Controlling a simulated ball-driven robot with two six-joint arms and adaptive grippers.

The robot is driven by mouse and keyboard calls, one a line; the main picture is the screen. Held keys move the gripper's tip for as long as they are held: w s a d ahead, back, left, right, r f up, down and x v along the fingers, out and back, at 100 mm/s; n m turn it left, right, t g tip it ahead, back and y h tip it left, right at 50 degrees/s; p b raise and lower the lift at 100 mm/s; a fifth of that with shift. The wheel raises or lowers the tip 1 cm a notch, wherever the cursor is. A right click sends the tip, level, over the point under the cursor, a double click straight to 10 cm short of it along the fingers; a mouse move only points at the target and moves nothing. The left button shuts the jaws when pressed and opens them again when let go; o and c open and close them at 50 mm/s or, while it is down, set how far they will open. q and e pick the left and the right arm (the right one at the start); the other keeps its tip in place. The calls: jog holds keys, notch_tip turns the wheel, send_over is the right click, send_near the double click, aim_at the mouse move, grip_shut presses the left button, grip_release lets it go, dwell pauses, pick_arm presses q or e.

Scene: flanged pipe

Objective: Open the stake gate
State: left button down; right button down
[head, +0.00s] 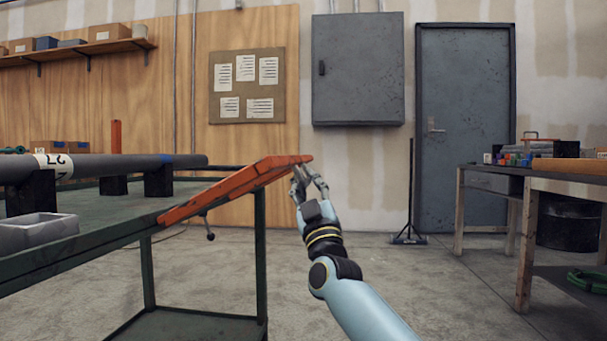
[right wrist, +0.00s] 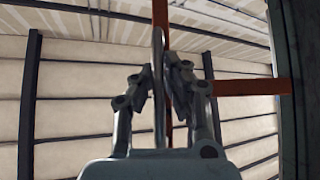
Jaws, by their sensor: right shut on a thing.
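The stake gate (head: 235,190) is an orange, worn bar frame along the near end of the green table, seen nearly edge-on. A small dark knob on a short stem (head: 209,230) hangs below its left part. My right gripper (head: 307,177) is at the gate's right end, just under its top edge. In the right wrist view, the fingers of my right gripper (right wrist: 165,85) close on a thin grey upright bar, with the orange parts of the gate (right wrist: 250,87) behind. How that bar joins the gate is hidden. My left gripper is out of view.
A long grey pipe (head: 110,166) rests on dark supports on the green table (head: 115,215). A grey tray (head: 35,232) is at the table's near left. A dark stand (head: 408,237) is near the grey door (head: 465,120). A workbench (head: 565,187) stands right; floor between is clear.

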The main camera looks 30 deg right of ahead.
jog(key=shift+s+f, duration=0.1)
dwell(0.4)
jog(key=c, duration=1.4)
grip_release()
jog(key=shift+s+d, duration=0.1)
jog(key=shift+d, duration=0.05)
